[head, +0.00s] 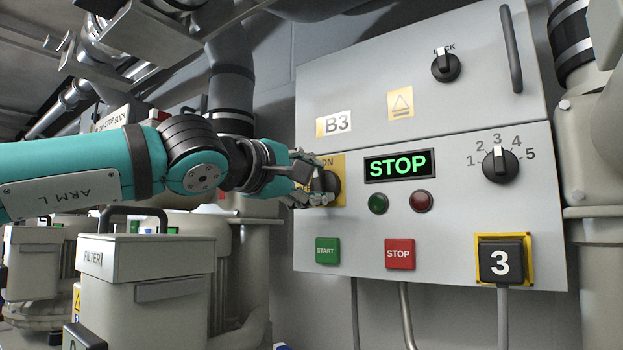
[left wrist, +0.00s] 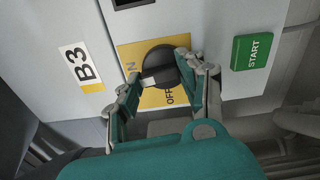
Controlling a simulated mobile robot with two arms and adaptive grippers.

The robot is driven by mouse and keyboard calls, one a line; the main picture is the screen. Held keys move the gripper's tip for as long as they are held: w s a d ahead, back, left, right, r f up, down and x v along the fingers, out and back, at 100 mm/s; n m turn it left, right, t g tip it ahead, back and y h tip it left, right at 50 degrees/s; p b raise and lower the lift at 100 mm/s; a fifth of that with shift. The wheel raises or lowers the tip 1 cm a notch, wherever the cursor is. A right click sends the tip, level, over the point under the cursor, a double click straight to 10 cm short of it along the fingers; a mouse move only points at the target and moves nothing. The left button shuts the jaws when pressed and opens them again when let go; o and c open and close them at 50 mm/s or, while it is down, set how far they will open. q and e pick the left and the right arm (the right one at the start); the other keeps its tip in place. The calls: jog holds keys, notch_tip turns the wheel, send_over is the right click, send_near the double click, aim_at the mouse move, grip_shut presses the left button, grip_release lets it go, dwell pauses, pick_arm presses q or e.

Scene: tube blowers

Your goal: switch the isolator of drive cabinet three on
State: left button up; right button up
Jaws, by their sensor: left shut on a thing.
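The left wrist view shows the knob (left wrist: 158,58) close up, with OFF and part of ON printed on the yellow plate (left wrist: 128,50). My left gripper (head: 316,188) is shut on the knob, one finger on each side. My right gripper is not in view.
The display (head: 398,166) reads STOP in green. Below are a green lamp (head: 378,203), a red lamp (head: 421,201), a START button (head: 327,250) and a STOP button (head: 399,254). A numbered selector (head: 500,165) is at right. A filter housing (head: 145,290) stands below my arm.

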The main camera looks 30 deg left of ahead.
pick_arm(q)
jog(key=shift+m, duration=0.6)
jog(key=shift+f, duration=0.1)
jog(key=o, duration=1.2)
jog(key=shift+c, duration=0.2)
jog(key=shift+s, duration=0.1)
jog(key=s+a, duration=0.1)
jog(key=s, duration=1)
jog(key=shift+s+a, duration=0.3)
jog(key=shift+s, duration=0.05)
